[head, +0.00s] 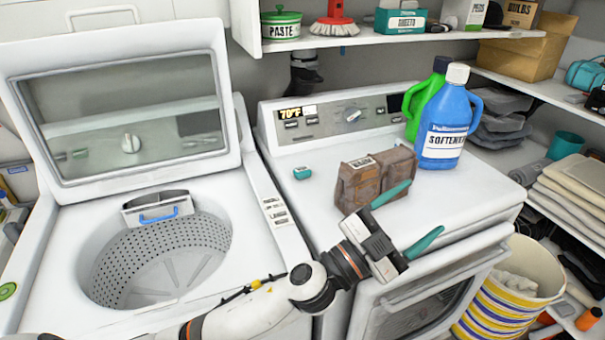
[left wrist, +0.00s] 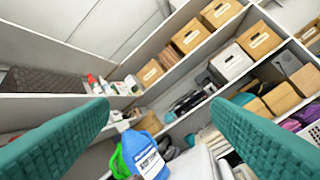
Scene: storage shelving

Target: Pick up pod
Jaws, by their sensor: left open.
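A small teal block (head: 302,172), which looks like the pod, lies on the white dryer top (head: 320,205), left of a brown rusty-looking box (head: 362,187). My left gripper (head: 426,206) is open and empty, near the dryer's front edge. It is to the right of and nearer than the pod, with the brown box between them. Its teal fingers point right, away from the pod. In the left wrist view the open fingers (left wrist: 160,101) frame the shelving, and the pod is not in that view. My right gripper is not in view.
A blue softener bottle (head: 447,120) and a green bottle (head: 418,108) stand at the dryer's back right. The open washer tub (head: 160,260) is on the left, its lid raised. A striped basket (head: 505,295) stands right of the dryer. The dryer top around the pod is clear.

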